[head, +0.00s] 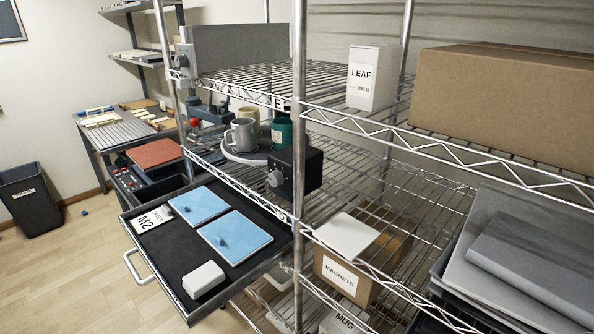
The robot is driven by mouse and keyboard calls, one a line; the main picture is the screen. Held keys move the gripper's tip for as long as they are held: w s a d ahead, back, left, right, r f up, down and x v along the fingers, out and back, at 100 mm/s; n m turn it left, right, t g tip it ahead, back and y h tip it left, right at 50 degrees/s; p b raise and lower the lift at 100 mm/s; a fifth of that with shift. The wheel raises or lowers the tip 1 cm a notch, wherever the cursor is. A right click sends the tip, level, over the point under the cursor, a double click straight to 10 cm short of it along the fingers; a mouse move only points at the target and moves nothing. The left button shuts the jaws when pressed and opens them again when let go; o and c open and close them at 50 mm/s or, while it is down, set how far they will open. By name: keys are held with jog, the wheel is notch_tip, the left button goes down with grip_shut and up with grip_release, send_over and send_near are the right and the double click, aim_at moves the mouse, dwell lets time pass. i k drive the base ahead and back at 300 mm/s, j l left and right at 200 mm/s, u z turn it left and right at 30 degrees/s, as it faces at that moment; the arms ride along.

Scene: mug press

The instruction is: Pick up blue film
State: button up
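Two light blue film sheets lie flat in an open, dark-lined drawer (160,262). One blue film (190,202) is at the back left of the drawer; the other blue film (250,234) lies to its right and nearer the front. Each has a small darker blue knob or mark on it. The two lie close together with a narrow dark gap between them. My gripper is not in this view.
The drawer also holds a white card marked M2 (151,219) and a white block (203,279). Wire shelf posts (299,110) stand to its right. Mugs (240,135) stand on a round plate above, beside a black box with a knob (306,170).

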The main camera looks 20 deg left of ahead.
aim_at(235, 236)
jog(key=u, duration=1.4)
